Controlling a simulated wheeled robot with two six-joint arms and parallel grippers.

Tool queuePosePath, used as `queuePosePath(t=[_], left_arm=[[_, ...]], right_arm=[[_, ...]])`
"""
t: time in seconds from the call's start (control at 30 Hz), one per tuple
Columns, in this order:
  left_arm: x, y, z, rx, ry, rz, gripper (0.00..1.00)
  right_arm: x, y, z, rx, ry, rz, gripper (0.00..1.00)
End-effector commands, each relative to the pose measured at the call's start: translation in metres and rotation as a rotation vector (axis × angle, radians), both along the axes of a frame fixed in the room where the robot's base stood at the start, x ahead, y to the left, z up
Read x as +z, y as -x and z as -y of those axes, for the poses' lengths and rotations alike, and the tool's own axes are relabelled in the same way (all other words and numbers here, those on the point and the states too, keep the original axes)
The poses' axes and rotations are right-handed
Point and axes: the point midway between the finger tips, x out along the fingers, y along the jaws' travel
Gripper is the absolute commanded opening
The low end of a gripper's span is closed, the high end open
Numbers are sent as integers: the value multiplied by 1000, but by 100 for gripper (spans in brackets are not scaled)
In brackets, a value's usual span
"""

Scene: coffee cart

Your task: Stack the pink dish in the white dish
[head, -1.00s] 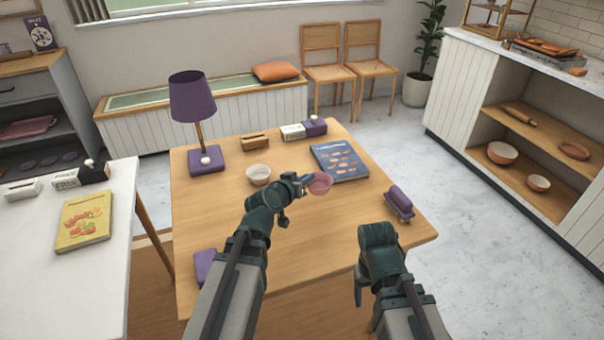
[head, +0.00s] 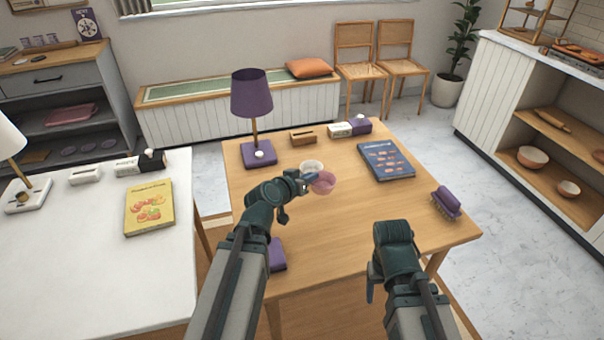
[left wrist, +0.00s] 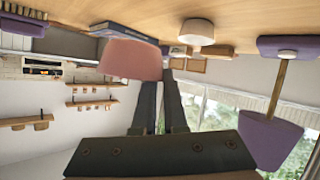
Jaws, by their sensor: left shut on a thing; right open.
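The pink dish (head: 323,184) is held by its edge in my left gripper (head: 309,180), which is shut on it above the wooden table. In the left wrist view the pink dish (left wrist: 132,60) shows at the fingertips, apart from the white dish. The white dish (head: 312,167) stands on the table just behind the pink dish, partly hidden by it and the gripper. It also shows in the left wrist view (left wrist: 197,32). My right gripper (head: 371,290) is open and empty over the table's front edge, its fingers only partly visible.
A purple lamp (head: 257,152) stands left of the white dish. A blue book (head: 386,160) and a purple brush (head: 446,202) lie to the right. A wooden block (head: 303,137) and small boxes (head: 350,127) are at the back. The table front (head: 330,240) has clear room.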

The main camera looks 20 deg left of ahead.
Motion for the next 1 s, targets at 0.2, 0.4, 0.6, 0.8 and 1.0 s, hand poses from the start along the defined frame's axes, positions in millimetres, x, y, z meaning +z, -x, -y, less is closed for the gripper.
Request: queuePosePath(t=[0.2,0.4,0.6,0.8,1.0], left_arm=[[-1,-7,-3,1,0,0,0],[-5,-37,-18,1,0,0,0],[-10,-83,-42,2,0,-1,0],[-14,-127,-64,1,0,0,0],[-16,-144,-74,1,0,0,0]], right_arm=[[-1,0,0,0,0,0,64],[-5,0,0,0,0,0,64],[-10,0,0,0,0,0,64],[-14,0,0,0,0,0,64],[-15,0,0,0,0,0,64]])
